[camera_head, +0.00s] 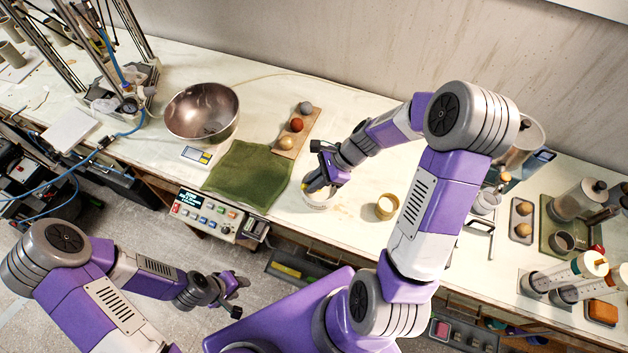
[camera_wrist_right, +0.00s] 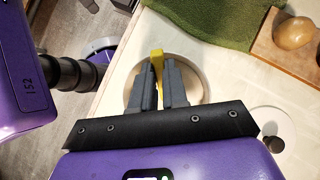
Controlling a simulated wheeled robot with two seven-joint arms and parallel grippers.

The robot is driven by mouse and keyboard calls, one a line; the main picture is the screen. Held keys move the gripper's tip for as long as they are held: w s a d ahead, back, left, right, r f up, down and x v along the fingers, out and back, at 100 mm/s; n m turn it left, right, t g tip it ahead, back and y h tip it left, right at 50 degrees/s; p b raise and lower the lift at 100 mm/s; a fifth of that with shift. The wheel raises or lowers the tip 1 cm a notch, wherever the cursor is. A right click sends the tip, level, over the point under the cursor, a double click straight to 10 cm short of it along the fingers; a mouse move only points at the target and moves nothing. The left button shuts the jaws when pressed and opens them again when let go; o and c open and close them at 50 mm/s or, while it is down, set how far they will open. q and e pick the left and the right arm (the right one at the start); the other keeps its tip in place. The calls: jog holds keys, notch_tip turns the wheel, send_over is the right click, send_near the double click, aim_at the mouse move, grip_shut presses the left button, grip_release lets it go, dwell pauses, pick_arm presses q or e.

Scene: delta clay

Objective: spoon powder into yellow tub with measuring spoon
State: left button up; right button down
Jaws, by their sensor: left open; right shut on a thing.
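My right gripper (camera_head: 322,180) is shut on a yellow measuring spoon (camera_wrist_right: 157,60); only part of its yellow handle shows between the fingers in the right wrist view (camera_wrist_right: 164,100). The gripper is over a round, pale pot (camera_head: 318,201) on the bench, and the pot's rim also shows behind the fingers in the wrist view (camera_wrist_right: 203,85). The spoon's bowl and any powder on it are hidden. A small yellow tub (camera_head: 386,207) stands to the right of the pot, apart from it. My left gripper (camera_head: 228,290) is open and empty, off the bench's front edge.
A green cloth (camera_head: 246,175) lies left of the pot. Behind it are a wooden board (camera_head: 285,146) with balls and a metal bowl (camera_head: 202,110). A control box (camera_head: 213,216) sits at the front edge.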

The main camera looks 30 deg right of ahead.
notch_tip(320, 180, up, 8)
jog(key=p, duration=0.7)
jog(key=shift+r, duration=0.2)
dwell(0.3)
